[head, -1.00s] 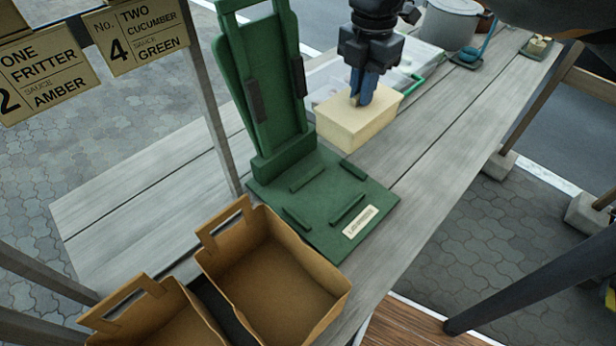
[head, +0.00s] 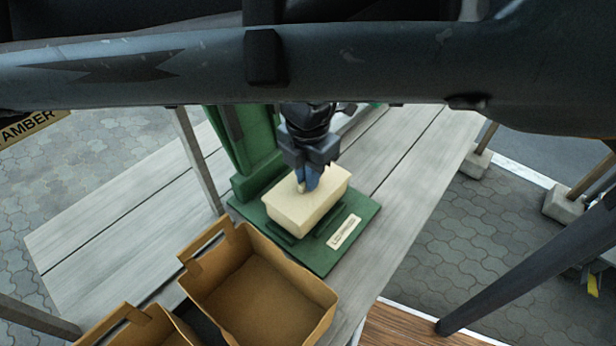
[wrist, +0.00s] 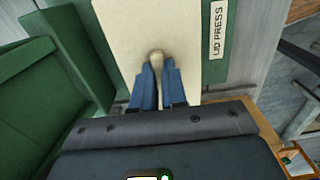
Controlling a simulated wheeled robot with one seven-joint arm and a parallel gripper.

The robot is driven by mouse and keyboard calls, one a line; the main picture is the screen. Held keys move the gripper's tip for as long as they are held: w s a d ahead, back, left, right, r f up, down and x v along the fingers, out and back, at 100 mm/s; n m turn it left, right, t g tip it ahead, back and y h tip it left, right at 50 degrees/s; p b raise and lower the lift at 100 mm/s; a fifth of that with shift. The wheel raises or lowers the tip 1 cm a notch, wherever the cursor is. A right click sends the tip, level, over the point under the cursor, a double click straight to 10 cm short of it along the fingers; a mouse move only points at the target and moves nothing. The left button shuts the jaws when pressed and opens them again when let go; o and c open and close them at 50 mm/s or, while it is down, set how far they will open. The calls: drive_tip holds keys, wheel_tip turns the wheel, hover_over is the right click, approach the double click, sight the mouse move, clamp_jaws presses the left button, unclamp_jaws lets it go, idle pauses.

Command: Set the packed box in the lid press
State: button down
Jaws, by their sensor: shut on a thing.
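The packed box (head: 300,207) is a cream, closed carton. In the head view it sits on or just above the green base of the lid press (head: 325,262), within the low raised strips; I cannot tell whether it touches the base. My gripper (head: 307,188) is above the box, with its blue fingers shut on a small knob (wrist: 156,57) on the box's top. The wrist view shows the box (wrist: 125,30) beside the "LID PRESS" label (wrist: 218,30). The press's green upright stands behind the box, its upper part hidden by my arm.
An open brown paper bag (head: 262,290) stands close in front of the press, with another bag (head: 145,328) to its left. A thin metal post (head: 197,160) rises left of the press. The grey plank table (head: 412,160) is clear to the right.

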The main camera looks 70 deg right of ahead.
drive_tip(key=shift+f, duration=0.65)
drive_tip(key=shift+f, duration=0.1)
drive_tip(key=c, duration=1.2)
unclamp_jaws()
drive_tip(key=shift+o, duration=0.2)
wheel_tip(320, 180, up, 12)
drive_tip(key=p, duration=0.1)
